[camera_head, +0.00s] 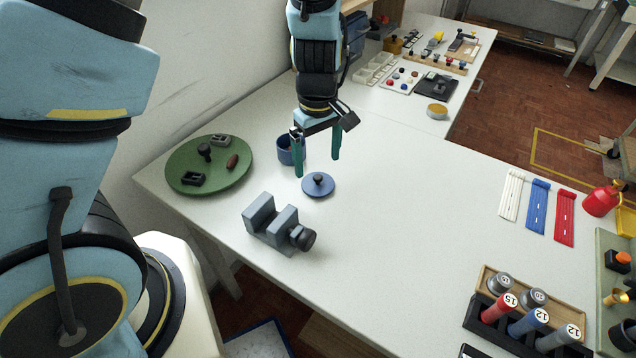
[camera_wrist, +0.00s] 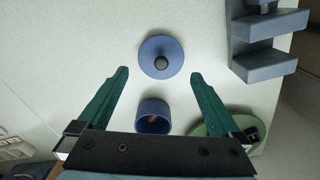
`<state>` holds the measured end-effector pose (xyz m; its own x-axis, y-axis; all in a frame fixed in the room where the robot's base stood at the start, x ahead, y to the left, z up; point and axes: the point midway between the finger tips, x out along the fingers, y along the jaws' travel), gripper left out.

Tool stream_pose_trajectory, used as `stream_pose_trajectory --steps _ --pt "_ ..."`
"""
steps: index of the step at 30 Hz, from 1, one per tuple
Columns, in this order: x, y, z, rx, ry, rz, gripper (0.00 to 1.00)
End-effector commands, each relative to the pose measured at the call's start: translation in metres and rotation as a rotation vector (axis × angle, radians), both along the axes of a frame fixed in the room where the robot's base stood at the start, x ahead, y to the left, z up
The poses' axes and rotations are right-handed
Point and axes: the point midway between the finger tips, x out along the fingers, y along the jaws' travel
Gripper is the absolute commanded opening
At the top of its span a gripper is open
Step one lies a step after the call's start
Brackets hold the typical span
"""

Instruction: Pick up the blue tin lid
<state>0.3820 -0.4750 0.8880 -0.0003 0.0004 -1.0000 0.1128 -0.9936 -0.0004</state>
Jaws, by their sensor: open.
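The blue tin lid (camera_head: 318,186) is a flat blue disc with a dark knob on top, lying on the white table. It also shows in the wrist view (camera_wrist: 161,57), ahead of the fingertips. My gripper (camera_head: 318,167) has two green fingers, spread wide and empty, above the table just behind the lid. In the wrist view my gripper (camera_wrist: 158,75) has the lid's near part between and just beyond its fingertips. The open blue tin (camera_head: 288,150) stands behind the lid, partly hidden by a finger. In the wrist view the tin (camera_wrist: 153,116) has something reddish inside.
A grey vise (camera_head: 264,217) stands left and in front of the lid. A green round tray (camera_head: 180,170) with several small parts lies left. The white table (camera_head: 400,220) is clear right of the lid. Several coloured cylinders stand in a black rack (camera_head: 483,318) at front right.

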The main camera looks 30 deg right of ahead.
Motion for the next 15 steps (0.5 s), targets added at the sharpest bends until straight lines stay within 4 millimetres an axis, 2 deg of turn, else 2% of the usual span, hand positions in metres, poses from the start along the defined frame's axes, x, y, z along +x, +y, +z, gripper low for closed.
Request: stream_pose_trajectory --steps 10,15 --pt "-0.003 0.002 -0.040 0.004 0.001 0.003 1.00" --pt "-0.003 0.002 -0.051 0.001 -0.001 0.000 1.00"
